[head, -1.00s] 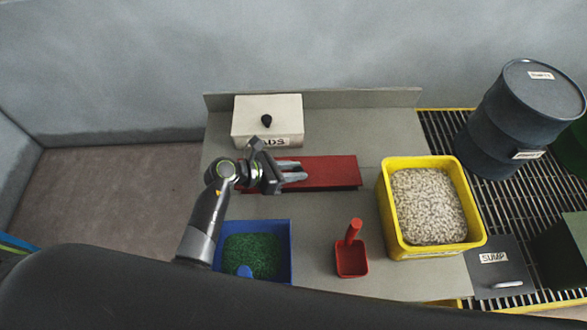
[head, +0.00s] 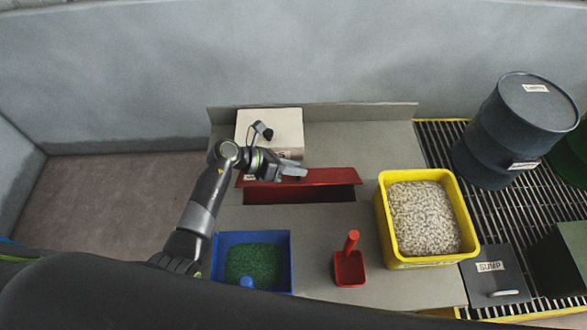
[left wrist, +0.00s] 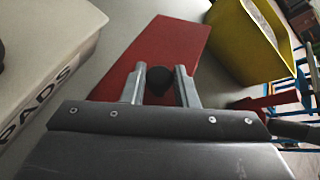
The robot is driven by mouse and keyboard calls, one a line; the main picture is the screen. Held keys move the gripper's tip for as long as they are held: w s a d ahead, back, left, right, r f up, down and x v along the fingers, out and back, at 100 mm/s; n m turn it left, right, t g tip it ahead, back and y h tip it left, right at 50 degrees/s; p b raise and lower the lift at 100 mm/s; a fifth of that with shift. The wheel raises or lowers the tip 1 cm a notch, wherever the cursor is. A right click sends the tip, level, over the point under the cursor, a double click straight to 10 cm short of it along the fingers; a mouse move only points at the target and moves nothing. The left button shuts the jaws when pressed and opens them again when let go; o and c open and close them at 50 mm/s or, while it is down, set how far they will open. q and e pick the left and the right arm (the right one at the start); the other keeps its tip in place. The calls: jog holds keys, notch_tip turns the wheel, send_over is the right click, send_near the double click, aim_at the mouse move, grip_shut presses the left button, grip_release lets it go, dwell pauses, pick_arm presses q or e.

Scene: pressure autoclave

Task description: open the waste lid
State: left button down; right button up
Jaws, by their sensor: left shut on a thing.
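The red waste lid (head: 328,176) stands at the back middle of the grey bench, and a dark opening (head: 300,194) shows along its front edge. I cannot tell whether the lid is tilted up or slid back. My left gripper (head: 298,173) is over the lid. In the left wrist view, the gripper's fingers (left wrist: 160,68) are shut on a round black knob (left wrist: 159,82) on the red lid (left wrist: 185,42). The gripper hides the knob in the head view. My right gripper is not in view.
A white PADS box (head: 270,124) stands just behind the gripper. A blue tray (head: 285,276) of green granules, a red scoop (head: 349,268) and a yellow bin (head: 390,236) of pale pellets stand on the bench (head: 312,228). A dark drum (head: 510,135) is at the right.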

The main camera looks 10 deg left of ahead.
pick_arm(q)
jog(key=shift+w, duration=0.15)
jog(key=c, duration=1.4)
grip_release()
jog(key=shift+o, duration=1.3)
jog(key=shift+a, duration=0.1)
jog(key=b+v, duration=0.4)
jog(key=v, duration=1.3)
jog(key=shift+a, duration=0.15)
jog(key=shift+r, duration=0.1)
